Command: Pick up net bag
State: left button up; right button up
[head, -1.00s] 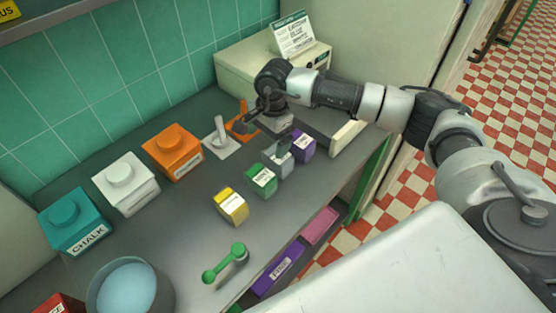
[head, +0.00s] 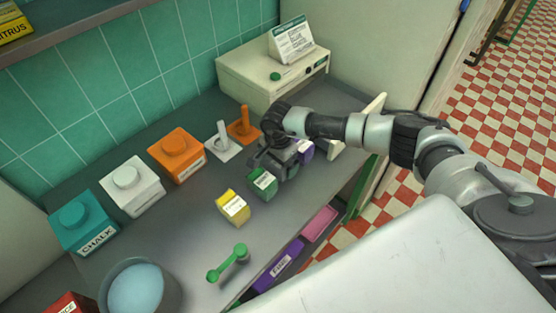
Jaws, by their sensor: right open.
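I cannot make out a net bag for certain. My right gripper (head: 270,166) is open, low over the counter (head: 185,215). It is in front of the small grey box, just behind the green box (head: 262,183) and left of the purple box (head: 305,149). The gripper hides most of the grey box and whatever lies around it. Whether the fingers touch anything I cannot tell. My left gripper is not in view.
Teal (head: 84,222), white (head: 132,190) and orange (head: 177,155) containers line the wall. A bucket (head: 165,300) is front left. A cream unit (head: 262,82) stands behind.

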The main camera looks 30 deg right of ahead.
jog(key=shift+f, duration=0.25)
jog(key=shift+r, duration=0.1)
jog(key=c, duration=0.8)
